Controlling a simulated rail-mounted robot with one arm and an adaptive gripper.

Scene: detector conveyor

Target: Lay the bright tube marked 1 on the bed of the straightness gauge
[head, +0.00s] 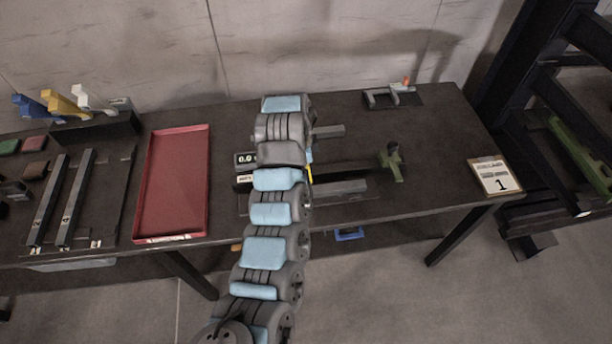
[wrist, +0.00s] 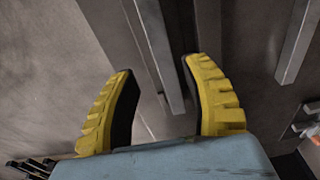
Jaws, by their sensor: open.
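The straightness gauge, with a small readout (head: 245,158) and a green post (head: 391,160), sits mid-table, partly hidden behind my arm. A light grey bar (head: 342,190) lies along its front side. Another grey bar (head: 328,131) lies behind the gauge. No number shows on either bar, so I cannot tell which is tube 1. My gripper (wrist: 158,68) is open, its yellow fingers apart, with a long grey bar (wrist: 157,45) in view between them. I cannot tell its height above the bar. A second bar (wrist: 296,42) is right of the fingers.
A red tray (head: 178,182) stands left of my arm. Further left, two dark bars (head: 75,198) marked 2 and 4 lie on a board. A card (head: 494,176) marked 1 lies at the right end. A clamp-like piece (head: 392,95) with an orange tip is at the back.

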